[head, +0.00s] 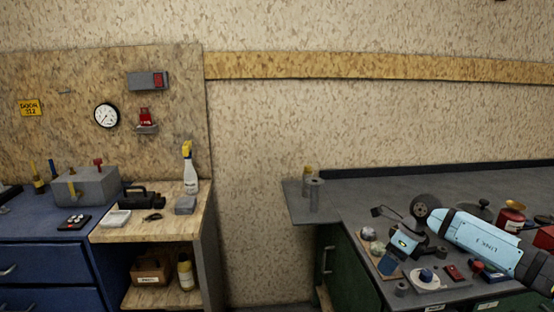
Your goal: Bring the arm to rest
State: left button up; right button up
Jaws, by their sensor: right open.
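My right arm (485,240), with light-blue links, reaches in from the right over the grey bench. My left gripper is not in view.
The grey bench (350,186) carries a white plate with a blue knob (427,276), a red block (454,272) and a red can (511,219). Grey cylinders (316,195) stand at its left end. A wooden shelf unit (140,232) and blue cabinet (45,262) stand left, across a gap.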

jog(key=s+a+f+m+t+y, duration=0.25)
jog(key=s+a+m+y, duration=0.35)
jog(key=a, duration=0.6)
jog(key=s+a+f+m+t+y, duration=0.25)
jog(key=s+a+m+y, duration=0.4)
jog(key=a, duration=0.55)
jog(key=s+d+f+m+t+h, duration=0.2)
jog(key=s+d+f+m+h, duration=0.3)
jog(key=s+m, duration=0.4)
jog(key=s+d+f+m+t+h, duration=0.2)
jog(key=s+d+f+m+h, duration=0.15)
jog(key=s+f+m, duration=0.55)
jog(key=s+d+f+m+t+h, duration=0.1)
jog(key=s+d+f+m+h, duration=0.35)
jog(key=m, duration=0.85)
pick_arm(q)
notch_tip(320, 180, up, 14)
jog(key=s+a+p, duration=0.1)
jog(key=p, duration=1.6)
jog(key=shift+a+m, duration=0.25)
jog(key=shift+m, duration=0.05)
pick_arm(e)
notch_tip(320, 180, up, 15)
jog(key=n+t, duration=0.1)
jog(key=shift+s+d+h, duration=0.2)
jog(key=shift+s+h, duration=0.1)
jog(key=shift+h, duration=0.15)
